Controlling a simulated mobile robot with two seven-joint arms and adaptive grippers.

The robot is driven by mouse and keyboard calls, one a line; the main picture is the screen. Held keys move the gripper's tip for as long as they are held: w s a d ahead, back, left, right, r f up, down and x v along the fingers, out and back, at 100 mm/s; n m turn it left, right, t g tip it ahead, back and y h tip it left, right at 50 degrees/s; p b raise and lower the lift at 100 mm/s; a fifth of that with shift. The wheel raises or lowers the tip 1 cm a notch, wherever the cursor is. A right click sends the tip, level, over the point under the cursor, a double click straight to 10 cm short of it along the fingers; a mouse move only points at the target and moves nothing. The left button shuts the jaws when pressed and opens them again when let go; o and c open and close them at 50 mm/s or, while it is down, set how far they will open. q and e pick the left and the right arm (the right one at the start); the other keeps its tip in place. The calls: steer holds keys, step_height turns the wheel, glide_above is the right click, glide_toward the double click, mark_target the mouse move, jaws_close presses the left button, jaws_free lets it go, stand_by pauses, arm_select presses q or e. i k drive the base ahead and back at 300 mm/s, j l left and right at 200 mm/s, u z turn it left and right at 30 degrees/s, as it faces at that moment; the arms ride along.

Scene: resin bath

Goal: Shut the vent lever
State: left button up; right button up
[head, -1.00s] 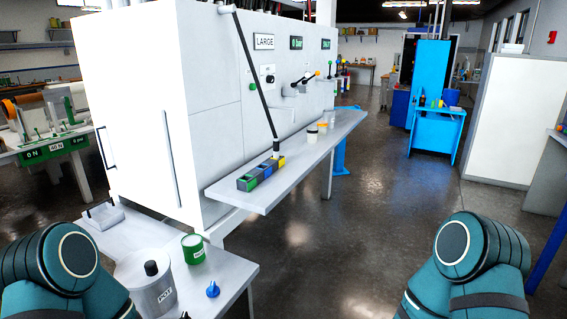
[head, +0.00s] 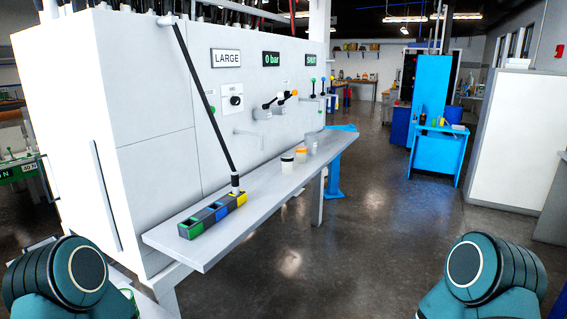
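The white cabinet (head: 157,157) has a front panel with several levers. A black-handled lever (head: 268,103) and an orange-tipped lever (head: 289,95) stick out near its middle. Small levers with a green tip (head: 313,81) and a blue tip (head: 323,80) stand further right, under a sign reading "SHUT" (head: 312,60). I see no label naming the vent lever, so I cannot tell which one it is. Neither of my grippers is in view; only my teal arm links show at the bottom left and bottom right, well short of the panel.
A grey shelf (head: 215,245) juts out below the panel. It holds a row of coloured blocks (head: 190,230) and several small jars (head: 287,163). A long black rod (head: 205,98) slants down to the blocks. The floor (head: 350,240) to the right is clear.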

mark_target(294, 92)
steer(key=i+l, duration=0.5)
steer(key=i, duration=0.2)
steer(key=i+l, duration=0.4)
steer(key=i+l+u, duration=0.15)
steer(key=i+l, duration=0.6)
steer(key=l, duration=0.25)
steer(key=i+l+u, duration=0.1)
steer(key=i+l, duration=0.3)
steer(key=l, duration=0.1)
